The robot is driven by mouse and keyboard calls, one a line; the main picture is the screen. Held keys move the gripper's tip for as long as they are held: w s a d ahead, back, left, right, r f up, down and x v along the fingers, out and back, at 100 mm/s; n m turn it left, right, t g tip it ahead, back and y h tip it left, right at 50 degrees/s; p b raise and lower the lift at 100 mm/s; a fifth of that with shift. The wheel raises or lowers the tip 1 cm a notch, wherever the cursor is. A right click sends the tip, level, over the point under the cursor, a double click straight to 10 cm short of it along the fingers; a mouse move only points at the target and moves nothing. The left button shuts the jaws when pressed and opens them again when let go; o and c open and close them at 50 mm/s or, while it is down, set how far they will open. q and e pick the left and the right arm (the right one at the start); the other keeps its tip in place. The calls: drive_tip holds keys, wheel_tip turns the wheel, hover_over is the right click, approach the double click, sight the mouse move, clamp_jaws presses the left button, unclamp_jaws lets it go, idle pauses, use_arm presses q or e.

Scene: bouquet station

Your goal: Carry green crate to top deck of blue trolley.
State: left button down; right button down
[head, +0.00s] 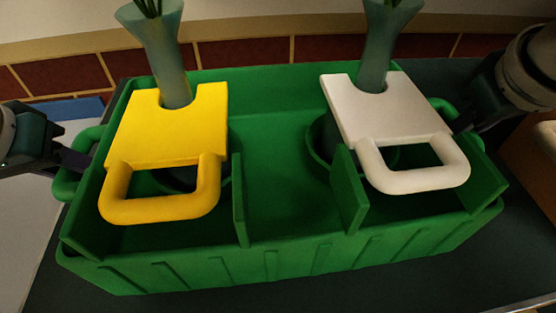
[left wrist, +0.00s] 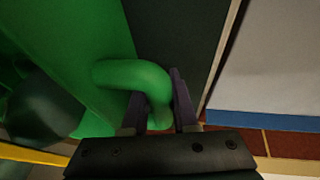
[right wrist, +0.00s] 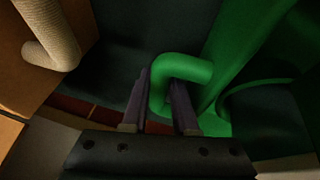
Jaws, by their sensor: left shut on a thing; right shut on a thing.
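The green crate (head: 285,262) fills the middle of the head view, with a loop handle on each short side. It holds a yellow handled piece (head: 170,130) and a white handled piece (head: 390,112), each around a grey-green vase with stems. My left gripper (head: 85,160) is shut on the crate's left handle; the handle sits between the fingers in the left wrist view (left wrist: 155,95). My right gripper (head: 462,122) is shut on the right handle, which also shows between the fingers in the right wrist view (right wrist: 180,68). I cannot make out the blue trolley for certain.
A dark surface (head: 515,255) lies below and around the crate. A pale surface with a blue strip (head: 70,108) is at the left. A brown box-like thing (right wrist: 45,50) with a pale handle stands near my right gripper. A red-brown tiled wall is behind.

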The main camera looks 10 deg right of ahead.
use_arm(q)
drive_tip(key=shift+w+r, duration=0.1)
drive_tip(key=shift+r, duration=0.1)
use_arm(e)
drive_tip(key=shift+w+r, duration=0.1)
drive_tip(key=shift+r, duration=0.1)
